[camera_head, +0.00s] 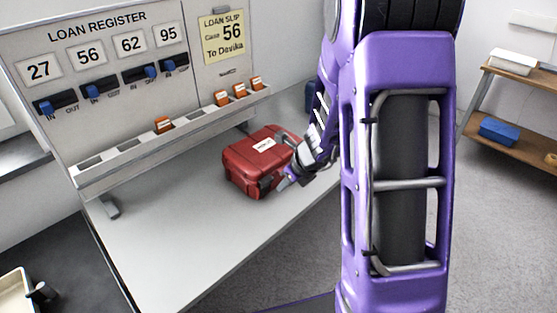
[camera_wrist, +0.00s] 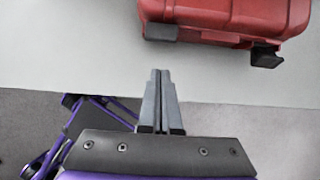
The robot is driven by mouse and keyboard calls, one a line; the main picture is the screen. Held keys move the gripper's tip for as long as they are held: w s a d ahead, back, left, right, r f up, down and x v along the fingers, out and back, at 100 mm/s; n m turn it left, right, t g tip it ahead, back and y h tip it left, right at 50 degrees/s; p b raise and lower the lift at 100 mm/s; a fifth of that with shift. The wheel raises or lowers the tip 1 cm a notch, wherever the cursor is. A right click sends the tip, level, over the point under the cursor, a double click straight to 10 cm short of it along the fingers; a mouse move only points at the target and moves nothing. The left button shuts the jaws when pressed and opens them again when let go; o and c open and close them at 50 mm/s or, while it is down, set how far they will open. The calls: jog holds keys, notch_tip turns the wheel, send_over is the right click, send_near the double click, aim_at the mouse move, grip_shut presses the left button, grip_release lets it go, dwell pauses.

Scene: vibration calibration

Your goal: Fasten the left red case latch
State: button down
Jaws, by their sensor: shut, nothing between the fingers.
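The red case (camera_head: 250,158) lies closed on the grey table, with a white label on its lid. In the wrist view the case (camera_wrist: 225,14) fills the upper right, with two dark latches on its near side. The left latch (camera_wrist: 160,32) looks like a flat dark bar. The right latch (camera_wrist: 266,57) sticks out from the case as a dark block. My gripper (camera_wrist: 160,72) is shut and empty, its tips short of the case and below the left latch in the picture. In the head view my gripper (camera_head: 284,184) is beside the case's near right side, partly hiding it.
The grey table (camera_head: 180,240) is clear in front of the case. Behind stands the loan register board (camera_head: 100,45) with sliders, a slotted rail (camera_head: 110,160) holding several orange tags, and a loan slip (camera_head: 222,38) for case 56. A shelf (camera_head: 530,95) stands far right.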

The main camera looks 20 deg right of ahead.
notch_tip(320, 180, up, 9)
jog(key=w+a, duration=0.1)
jog(key=w, duration=0.1)
jog(key=shift+r+p, duration=0.2)
jog(key=shift+p, duration=0.25)
jog(key=shift+a, duration=0.1)
jog(key=shift+w, duration=0.15)
